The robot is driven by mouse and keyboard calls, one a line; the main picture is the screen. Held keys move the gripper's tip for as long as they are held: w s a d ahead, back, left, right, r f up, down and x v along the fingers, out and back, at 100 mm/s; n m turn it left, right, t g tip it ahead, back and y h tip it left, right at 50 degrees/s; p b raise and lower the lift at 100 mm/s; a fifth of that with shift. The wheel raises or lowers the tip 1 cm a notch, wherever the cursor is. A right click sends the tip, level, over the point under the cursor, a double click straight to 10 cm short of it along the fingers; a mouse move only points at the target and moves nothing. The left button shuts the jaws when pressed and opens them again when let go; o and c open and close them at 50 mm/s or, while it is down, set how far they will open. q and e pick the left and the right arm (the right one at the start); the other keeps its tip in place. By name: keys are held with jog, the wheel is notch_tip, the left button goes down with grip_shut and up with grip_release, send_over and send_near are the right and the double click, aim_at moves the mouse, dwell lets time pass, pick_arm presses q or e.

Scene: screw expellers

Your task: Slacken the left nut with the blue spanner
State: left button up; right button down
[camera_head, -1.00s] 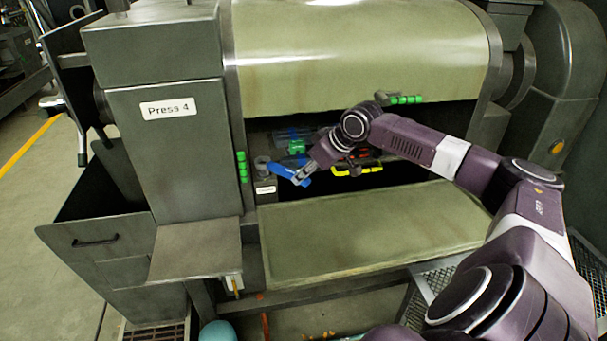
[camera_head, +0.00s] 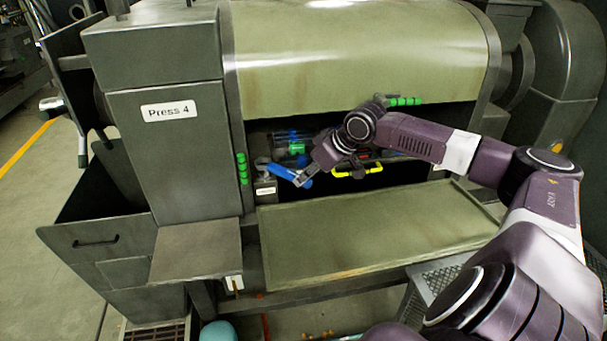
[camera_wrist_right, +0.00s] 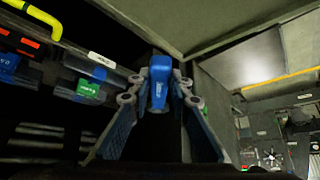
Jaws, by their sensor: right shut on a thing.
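The blue spanner (camera_head: 283,172) is in my right gripper (camera_head: 305,178), at the left end of the press opening. My right gripper is shut on its handle; in the right wrist view the spanner (camera_wrist_right: 160,78) stands out between the two fingers. The spanner's far end is at a small grey fitting (camera_head: 263,163) above a white label, which looks like the left nut. I cannot tell whether the jaw is seated around it. The nut does not show in the right wrist view. My left gripper is not in view.
A yellow handle (camera_head: 357,171) and green-marked parts (camera_head: 297,148) sit inside the opening, close to my right gripper. The press's left housing (camera_head: 185,160) stands just left of the spanner. A wide, empty tray (camera_head: 375,235) lies below.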

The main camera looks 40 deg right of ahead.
jog(key=s+a+r+p, duration=0.1)
jog(key=s+a, duration=0.5)
jog(key=s, duration=0.3)
jog(key=shift+s+r, duration=0.2)
jog(key=shift+s, duration=0.05)
dwell(0.4)
jog(key=shift+f, duration=0.1)
